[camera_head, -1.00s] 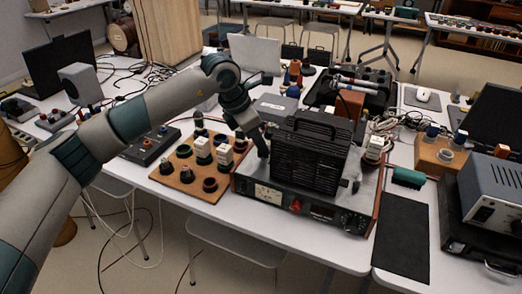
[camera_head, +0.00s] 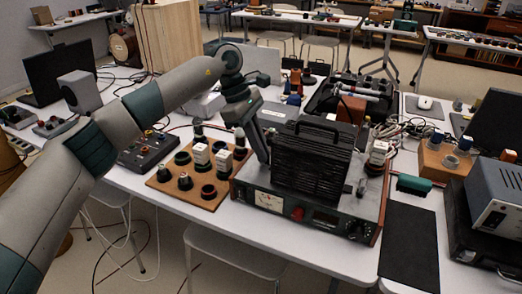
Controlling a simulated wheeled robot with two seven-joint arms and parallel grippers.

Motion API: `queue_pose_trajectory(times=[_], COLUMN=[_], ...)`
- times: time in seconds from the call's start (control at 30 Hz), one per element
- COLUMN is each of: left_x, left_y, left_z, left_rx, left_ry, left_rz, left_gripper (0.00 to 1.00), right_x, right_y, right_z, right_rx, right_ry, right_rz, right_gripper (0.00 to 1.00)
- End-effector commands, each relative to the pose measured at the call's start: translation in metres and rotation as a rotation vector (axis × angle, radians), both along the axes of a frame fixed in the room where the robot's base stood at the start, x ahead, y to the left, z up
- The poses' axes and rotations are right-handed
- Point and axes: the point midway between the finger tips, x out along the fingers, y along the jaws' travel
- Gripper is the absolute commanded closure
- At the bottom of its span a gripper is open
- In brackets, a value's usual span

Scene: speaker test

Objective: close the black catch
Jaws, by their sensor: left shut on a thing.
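A black ribbed case (camera_head: 311,160) with a handle on top stands on a grey instrument (camera_head: 308,210) with a dial, a red knob and wooden sides. My left gripper (camera_head: 264,154) points down at the left side of the black case. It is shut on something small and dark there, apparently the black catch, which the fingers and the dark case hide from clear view. My right gripper is not in view.
A wooden board (camera_head: 163,181) with several round pieces and white blocks lies just left of the instrument. A green-handled tool (camera_head: 414,184) and a black mat (camera_head: 409,243) are to the right.

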Motion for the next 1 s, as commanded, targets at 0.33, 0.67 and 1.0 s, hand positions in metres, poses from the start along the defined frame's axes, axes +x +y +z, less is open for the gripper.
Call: queue_pose_trajectory(times=[0.33, 0.67, 1.0], left_x=[0.0012, 0.0013, 0.0008], left_y=[-0.0001, 0.0, -0.0001], left_z=[0.0011, 0.0011, 0.0006], left_rx=[0.0, 0.001, 0.0], left_ry=[-0.003, -0.004, -0.001], left_rz=[-0.066, -0.065, -0.066], left_gripper=[1.0, 0.83, 0.73], right_x=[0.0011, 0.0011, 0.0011], right_y=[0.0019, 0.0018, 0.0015], right_z=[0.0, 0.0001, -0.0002], right_rx=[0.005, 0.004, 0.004], right_ry=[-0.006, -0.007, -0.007], right_rz=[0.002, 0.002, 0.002], right_gripper=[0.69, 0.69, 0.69])
